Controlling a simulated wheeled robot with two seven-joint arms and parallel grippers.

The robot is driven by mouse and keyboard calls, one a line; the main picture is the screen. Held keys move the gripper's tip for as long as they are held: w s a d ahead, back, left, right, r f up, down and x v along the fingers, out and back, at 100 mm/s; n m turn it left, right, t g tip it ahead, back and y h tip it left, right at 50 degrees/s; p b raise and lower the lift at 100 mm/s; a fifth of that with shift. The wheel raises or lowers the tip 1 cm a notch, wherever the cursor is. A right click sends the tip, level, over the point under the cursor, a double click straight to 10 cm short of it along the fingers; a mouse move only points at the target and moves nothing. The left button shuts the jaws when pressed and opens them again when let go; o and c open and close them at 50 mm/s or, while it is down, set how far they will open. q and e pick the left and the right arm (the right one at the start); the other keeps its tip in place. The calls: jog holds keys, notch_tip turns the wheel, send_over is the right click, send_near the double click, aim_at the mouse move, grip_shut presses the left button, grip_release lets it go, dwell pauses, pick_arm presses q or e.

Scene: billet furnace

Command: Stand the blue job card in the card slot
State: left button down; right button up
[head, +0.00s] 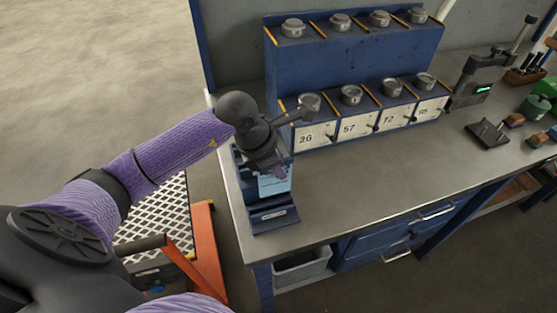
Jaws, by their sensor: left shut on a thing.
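The light blue job card (276,183) stands roughly upright at the near left corner of the bench. My left gripper (279,172) is shut on its upper part from above. The dark blue card holder with the slot (273,218) is on the bench just below and in front of the card. The card's lower edge is at the holder, but I cannot tell whether it is inside the slot. My gripper and wrist hide the card's top. My right gripper is not in view.
A blue rack (352,55) with numbered bins and round metal pieces stands along the back of the bench (370,185). A scale-like device (477,88) and small tools are at the right. The middle of the bench is clear. An orange-framed cart (204,245) stands left.

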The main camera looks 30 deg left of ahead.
aim_at(280, 192)
pick_arm(q)
jog(key=shift+f+b, duration=1.4)
jog(key=shift+f, duration=0.6)
jog(key=shift+f+b, duration=1.65)
jog(key=shift+f, duration=0.3)
jog(key=c, duration=0.6)
grip_release()
jog(key=shift+r, duration=0.2)
